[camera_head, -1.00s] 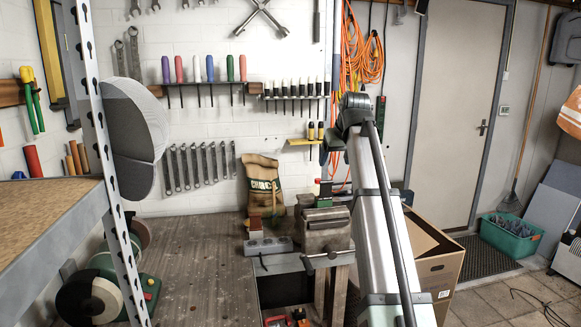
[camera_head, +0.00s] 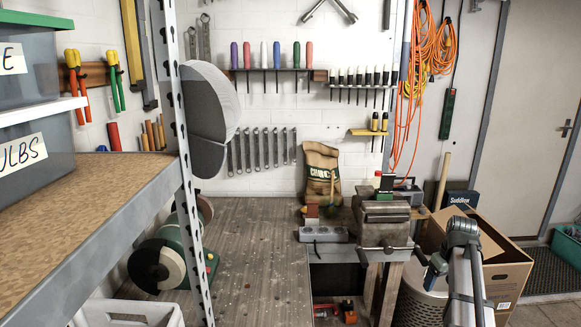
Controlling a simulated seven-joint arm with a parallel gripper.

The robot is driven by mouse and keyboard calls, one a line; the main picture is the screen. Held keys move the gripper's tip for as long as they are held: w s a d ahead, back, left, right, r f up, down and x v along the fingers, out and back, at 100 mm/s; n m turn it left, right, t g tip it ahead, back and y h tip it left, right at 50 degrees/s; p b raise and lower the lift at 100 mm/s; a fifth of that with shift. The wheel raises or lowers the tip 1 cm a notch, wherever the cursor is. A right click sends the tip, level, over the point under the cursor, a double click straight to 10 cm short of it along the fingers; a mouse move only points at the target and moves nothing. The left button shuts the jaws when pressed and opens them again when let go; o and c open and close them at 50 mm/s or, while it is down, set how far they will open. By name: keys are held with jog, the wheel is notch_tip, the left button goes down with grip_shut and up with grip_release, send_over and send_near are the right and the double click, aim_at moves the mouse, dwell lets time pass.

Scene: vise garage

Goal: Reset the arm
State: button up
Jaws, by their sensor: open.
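My arm (camera_head: 466,285) rises from the lower right edge in the head view, with a dark joint (camera_head: 462,232) at its visible top. A small dark part shows just left of that joint, near the vise handle; I cannot tell exactly what it is. No gripper fingers can be made out, so my gripper is not in view.
A cardboard box (camera_head: 508,268) and a pale round bin (camera_head: 418,300) stand close by my arm. The wooden bench (camera_head: 255,255) is mostly bare. A grey metal block (camera_head: 323,234) and a brown sack (camera_head: 321,172) sit near the vise. A shelf upright (camera_head: 185,190) stands at left.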

jog(key=s+a+f+m+g, duration=0.1)
jog(key=s+a+f, duration=0.45)
jog(key=f, duration=0.55)
jog(key=s+a+f+g+y, duration=0.15)
jog(key=s+a+f, duration=0.35)
jog(key=f, duration=0.6)
jog(key=s+a+f+m+g+h, duration=0.1)
jog(key=s+a+f+g, duration=0.15)
jog(key=a+f, duration=0.6)
jog(key=s+a+f+g, duration=0.1)
jog(key=s+a+f, duration=0.2)
jog(key=s+f, duration=0.3)
jog(key=s+a+f+g, duration=0.1)
jog(key=s+f, duration=0.5)
jog(key=s, duration=0.8)
jog(key=s+a+f+g, duration=0.1)
jog(key=s+a+f, duration=0.3)
jog(key=s, duration=0.7)
notch_tip(320, 180, down, 2)
jog(key=shift+a+f+m+g, duration=0.1)
jog(key=shift+a+m+g, duration=0.2)
jog(key=shift+a+m, duration=0.1)
